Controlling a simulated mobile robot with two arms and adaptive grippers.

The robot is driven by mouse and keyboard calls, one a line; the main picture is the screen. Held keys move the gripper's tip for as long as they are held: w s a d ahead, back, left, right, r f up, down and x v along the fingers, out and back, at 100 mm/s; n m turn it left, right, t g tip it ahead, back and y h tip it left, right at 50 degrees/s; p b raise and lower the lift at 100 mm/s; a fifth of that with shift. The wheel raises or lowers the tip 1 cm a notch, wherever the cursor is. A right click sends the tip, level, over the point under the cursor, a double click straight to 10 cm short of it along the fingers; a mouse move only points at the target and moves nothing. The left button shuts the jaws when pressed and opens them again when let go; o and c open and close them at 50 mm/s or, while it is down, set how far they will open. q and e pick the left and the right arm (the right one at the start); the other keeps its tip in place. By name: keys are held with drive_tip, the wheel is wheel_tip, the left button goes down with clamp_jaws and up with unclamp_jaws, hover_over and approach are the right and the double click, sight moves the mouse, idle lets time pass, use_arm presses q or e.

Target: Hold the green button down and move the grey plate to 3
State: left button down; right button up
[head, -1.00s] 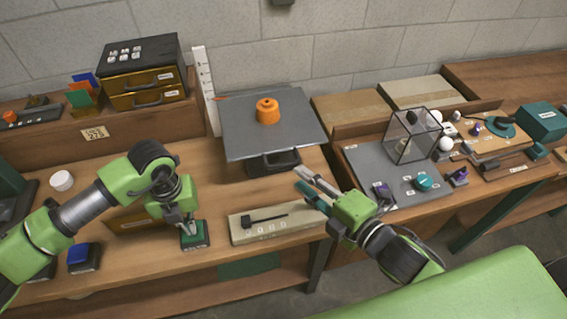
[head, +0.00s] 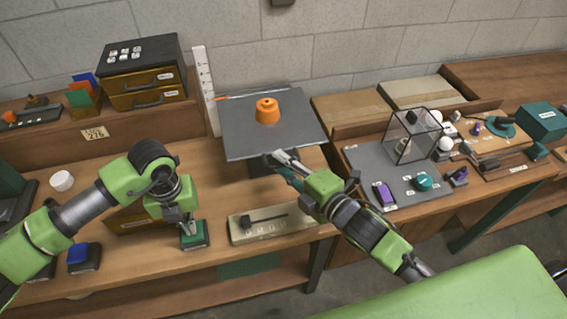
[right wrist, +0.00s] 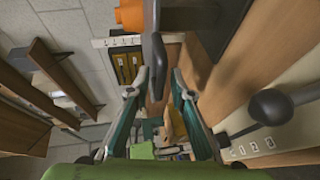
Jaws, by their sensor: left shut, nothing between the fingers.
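The green button (head: 193,236) sits in a dark housing near the table's front edge. My left gripper (head: 190,226) is shut, pointing down with its tips on or just above the button; contact is unclear. The grey plate (head: 240,135) lies level on a dark support, with an orange knobbed piece (head: 267,110) on top. A white upright scale (head: 205,90) with a red pointer (head: 224,97) stands behind its left edge; its marks are too small to read. My right gripper (head: 277,160) is open at the plate's front; in the right wrist view the dark handle (right wrist: 155,62) stands between its fingers.
A pale panel (head: 290,226) with a black lever (head: 262,220) lies below my right gripper. A blue button (head: 82,254) is left of the green one. A grey board (head: 360,160) with a glass box (head: 410,137) is to the right.

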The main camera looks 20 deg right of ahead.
use_arm(q)
drive_tip(key=shift+s+f, duration=0.25)
drive_tip(key=shift+f, duration=0.05)
use_arm(e)
clamp_jaws()
drive_tip(key=shift+r, duration=3)
drive_tip(key=shift+o, duration=1.9)
unclamp_jaws()
drive_tip(key=shift+s, duration=0.1)
drive_tip(key=v, duration=0.7)
drive_tip(key=shift+s+d, duration=0.15)
drive_tip(key=shift+s, duration=0.1)
